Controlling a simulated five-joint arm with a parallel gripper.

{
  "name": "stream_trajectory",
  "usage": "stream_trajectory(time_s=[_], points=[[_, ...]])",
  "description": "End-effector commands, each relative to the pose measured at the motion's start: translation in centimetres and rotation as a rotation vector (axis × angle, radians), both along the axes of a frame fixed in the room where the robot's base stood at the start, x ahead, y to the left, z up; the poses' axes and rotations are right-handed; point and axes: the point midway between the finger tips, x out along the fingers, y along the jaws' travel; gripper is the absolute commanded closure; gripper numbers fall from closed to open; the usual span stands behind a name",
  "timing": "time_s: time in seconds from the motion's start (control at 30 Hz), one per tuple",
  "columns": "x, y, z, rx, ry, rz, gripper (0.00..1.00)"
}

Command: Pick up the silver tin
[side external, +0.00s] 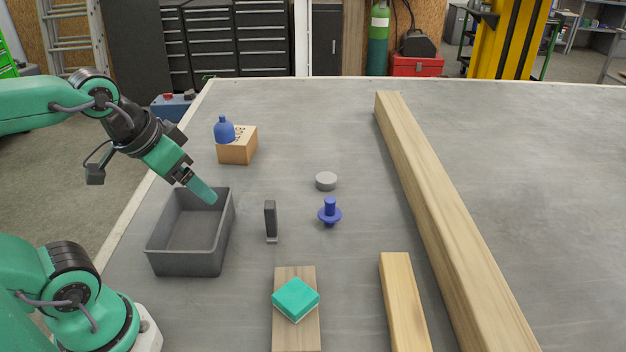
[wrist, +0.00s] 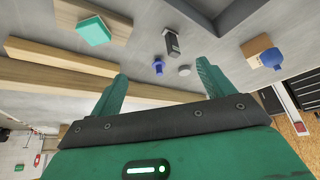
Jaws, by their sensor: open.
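The silver tin (side external: 326,181) is a small, low, round grey tin lying flat on the grey table, near the middle in the side view. In the wrist view the tin (wrist: 184,71) shows small, beyond and between my fingertips. My gripper (side external: 207,194) is above the far right edge of the grey bin in the side view, to the left of the tin and apart from it. In the wrist view my gripper (wrist: 162,72) has its two green fingers spread wide with nothing between them.
Near the tin are a blue flanged peg (side external: 330,213) and a dark upright block (side external: 270,220). A grey bin (side external: 190,262) stands left. A green sponge (side external: 296,298) lies on a board (side external: 296,338). Long beams (side external: 450,220) lie right.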

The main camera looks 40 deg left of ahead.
Motion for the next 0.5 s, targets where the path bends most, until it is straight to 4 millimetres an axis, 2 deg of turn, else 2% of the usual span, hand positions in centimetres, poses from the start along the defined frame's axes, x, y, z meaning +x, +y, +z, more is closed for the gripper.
stream_trajectory(time_s=[0.27, 0.5], points=[[2.7, 0.2, 1.8, -0.004, 0.032, 0.015, 0.19], [7.2, 0.5, 4.0, -0.009, 0.081, 0.036, 0.19]])
